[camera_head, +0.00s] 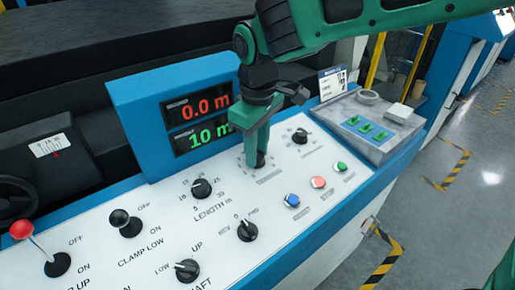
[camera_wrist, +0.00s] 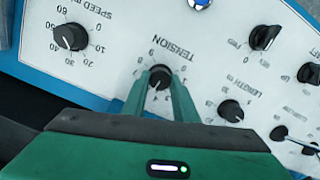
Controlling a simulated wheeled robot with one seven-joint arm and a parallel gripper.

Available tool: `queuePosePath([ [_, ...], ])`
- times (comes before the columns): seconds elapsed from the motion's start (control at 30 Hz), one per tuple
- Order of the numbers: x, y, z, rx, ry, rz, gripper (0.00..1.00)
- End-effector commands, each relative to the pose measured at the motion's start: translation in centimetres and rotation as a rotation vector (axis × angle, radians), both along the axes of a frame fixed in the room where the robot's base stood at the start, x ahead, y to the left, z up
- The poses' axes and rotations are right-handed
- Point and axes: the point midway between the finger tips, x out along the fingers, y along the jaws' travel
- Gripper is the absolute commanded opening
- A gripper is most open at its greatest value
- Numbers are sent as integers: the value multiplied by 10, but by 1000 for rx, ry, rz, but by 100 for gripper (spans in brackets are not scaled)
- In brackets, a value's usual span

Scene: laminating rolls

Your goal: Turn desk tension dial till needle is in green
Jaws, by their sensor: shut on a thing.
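The black tension dial (camera_wrist: 160,76) sits on the white desk panel under the printed word TENSION in the wrist view. My green gripper (camera_wrist: 159,90) has one finger on each side of the dial and is shut on it. In the head view my gripper (camera_head: 257,161) reaches down to the panel and hides most of the dial. A small white gauge (camera_head: 48,146) with a scale and a red mark is at the left in the head view. I cannot make out a green zone on it.
The speed dial (camera_wrist: 70,37) and length dial (camera_wrist: 231,110) flank the tension dial. Blue, red and green buttons (camera_head: 318,182) lie in front. A display (camera_head: 202,121) reads 0.0 m and 10 m. Levers with red (camera_head: 21,229) and black knobs stand at left.

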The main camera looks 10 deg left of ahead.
Motion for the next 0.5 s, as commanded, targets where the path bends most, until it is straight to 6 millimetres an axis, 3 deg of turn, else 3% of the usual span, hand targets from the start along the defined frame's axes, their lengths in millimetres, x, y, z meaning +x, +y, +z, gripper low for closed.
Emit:
queuePosePath([
  [0.5, 1, -2, 1, -42, -42, 319, 4],
])
